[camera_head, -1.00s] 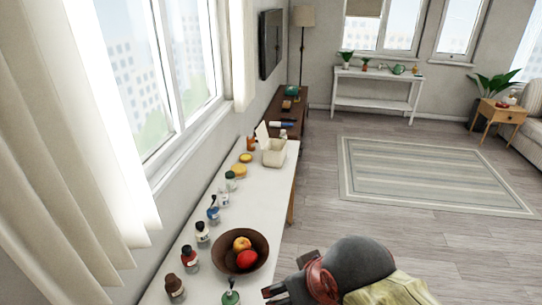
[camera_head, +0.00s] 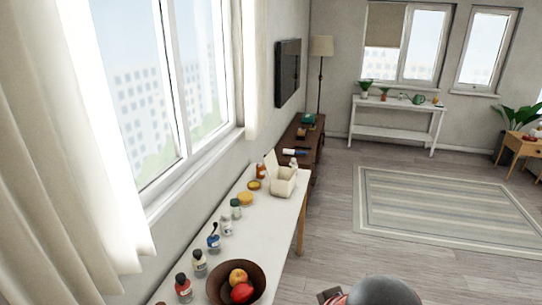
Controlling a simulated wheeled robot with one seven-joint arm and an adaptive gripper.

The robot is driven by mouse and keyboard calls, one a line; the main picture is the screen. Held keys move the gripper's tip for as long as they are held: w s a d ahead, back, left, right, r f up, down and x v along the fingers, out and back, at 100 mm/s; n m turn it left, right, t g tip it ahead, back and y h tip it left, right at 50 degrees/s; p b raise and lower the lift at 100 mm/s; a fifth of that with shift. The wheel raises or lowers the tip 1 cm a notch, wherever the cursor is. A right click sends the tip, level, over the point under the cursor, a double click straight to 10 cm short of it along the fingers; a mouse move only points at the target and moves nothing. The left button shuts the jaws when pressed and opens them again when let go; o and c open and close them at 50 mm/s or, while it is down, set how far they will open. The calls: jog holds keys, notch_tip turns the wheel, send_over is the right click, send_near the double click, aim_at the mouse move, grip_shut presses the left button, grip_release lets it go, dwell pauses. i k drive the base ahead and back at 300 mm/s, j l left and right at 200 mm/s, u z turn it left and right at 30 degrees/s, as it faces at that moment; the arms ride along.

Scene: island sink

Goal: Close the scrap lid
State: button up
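A cream scrap box (camera_head: 285,184) stands near the far end of the white counter. Its lid (camera_head: 270,164) is raised and tilted up on the left side of the box. My gripper (camera_head: 328,296) shows only in part at the bottom edge, in front of the rounded dark end of my arm. It is well short of the box and not touching it. Its fingertips are mostly cut off, so I cannot tell if it is open or shut.
Several bottles (camera_head: 213,238) line the counter's window side. A brown bowl (camera_head: 259,271) of fruit is at the near end. Yellow sponges (camera_head: 245,198) and an orange bottle (camera_head: 260,171) are near the box. The floor (camera_head: 330,215) right of the counter is clear.

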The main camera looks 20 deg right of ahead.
aim_at(270, 161)
jog(key=i+l, duration=0.2)
jog(key=l, duration=0.15)
jog(key=i+l, duration=0.15)
jog(key=l, duration=0.25)
jog(key=i+l, duration=0.2)
jog(key=l, duration=0.15)
jog(key=i+l, duration=0.15)
jog(key=l, duration=0.2)
jog(key=i+l, duration=0.2)
jog(key=l, duration=0.2)
jog(key=i+z, duration=0.1)
jog(key=i, duration=2)
